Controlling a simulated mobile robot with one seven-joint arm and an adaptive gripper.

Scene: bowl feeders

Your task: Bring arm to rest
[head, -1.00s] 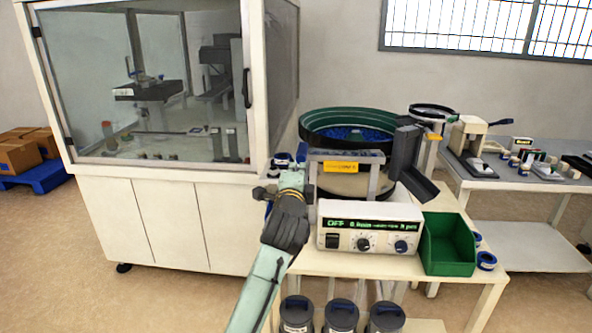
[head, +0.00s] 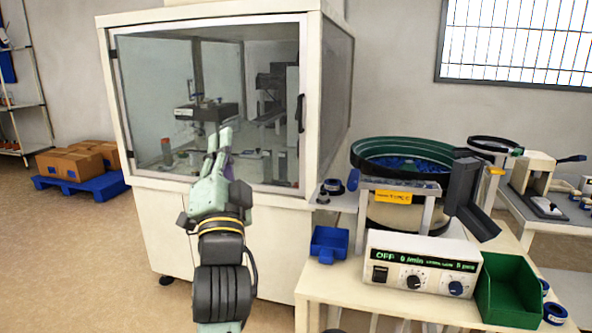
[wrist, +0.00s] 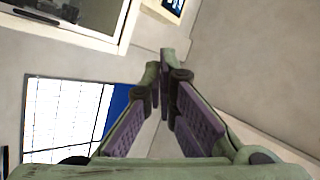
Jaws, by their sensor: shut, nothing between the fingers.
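My gripper (head: 221,143) is raised in front of the glass-fronted cabinet (head: 220,18) in the head view, with its fingers pointing up. In the wrist view my gripper (wrist: 158,72) shows two fingers with purple pads, their tips together and nothing between them. The wrist view behind the fingers shows wall, the window (wrist: 62,115) and a corner of a white-framed thing at top left.
Cardboard boxes (head: 72,163) lie on a blue pallet (head: 80,186) at left. Open floor lies at lower left.

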